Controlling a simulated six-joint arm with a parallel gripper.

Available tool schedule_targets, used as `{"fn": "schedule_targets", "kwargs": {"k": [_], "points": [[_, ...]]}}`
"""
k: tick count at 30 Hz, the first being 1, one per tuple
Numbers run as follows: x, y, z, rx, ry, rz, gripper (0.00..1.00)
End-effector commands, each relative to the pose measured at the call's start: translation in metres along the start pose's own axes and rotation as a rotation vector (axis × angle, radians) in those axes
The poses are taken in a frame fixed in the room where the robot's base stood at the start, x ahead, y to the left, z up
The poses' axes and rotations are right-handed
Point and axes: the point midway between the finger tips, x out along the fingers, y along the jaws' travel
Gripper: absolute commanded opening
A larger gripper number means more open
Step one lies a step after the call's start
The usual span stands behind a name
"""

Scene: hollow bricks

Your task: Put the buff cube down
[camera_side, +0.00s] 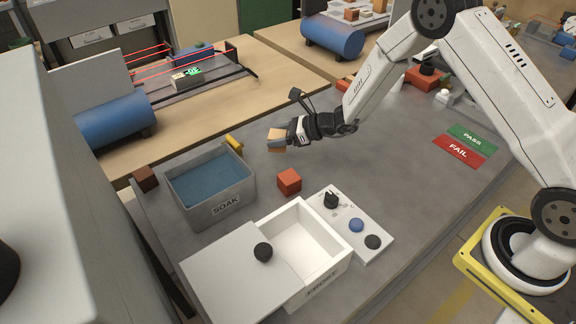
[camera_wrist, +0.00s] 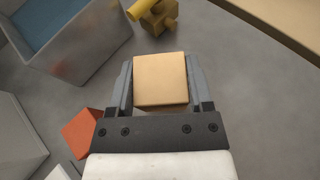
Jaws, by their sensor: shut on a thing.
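The buff cube (camera_side: 277,138) is held at the end of my gripper (camera_side: 287,137) in the side view. In the wrist view the cube (camera_wrist: 160,79) fills the space between the two fingers of my gripper (camera_wrist: 160,85), which is shut on it. The cube appears to be above the grey table (camera_side: 375,165), to the right of and behind the SOAK bin. I cannot tell its exact height. Its underside is hidden.
The grey SOAK bin (camera_side: 212,186) holds blue liquid, with a yellow handled piece (camera_side: 233,143) behind it. An orange-red cube (camera_side: 289,181) stands near the white FROST box (camera_side: 318,240), whose lid is slid left. A dark brown cube (camera_side: 146,178) sits left. PASS and FAIL mats (camera_side: 460,147) lie right.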

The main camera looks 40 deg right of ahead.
Motion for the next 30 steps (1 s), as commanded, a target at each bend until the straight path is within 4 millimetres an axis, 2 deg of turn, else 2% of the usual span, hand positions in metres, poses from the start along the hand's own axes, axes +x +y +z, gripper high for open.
{"fn": "schedule_targets", "kwargs": {"k": [13,22,30], "points": [[0.009,-0.004,-0.006,-0.001,-0.001,0.001,0.00],[0.021,-0.006,-0.030,0.001,-0.001,0.000,0.00],[0.023,-0.006,-0.035,-0.001,-0.002,0.000,0.00]]}}
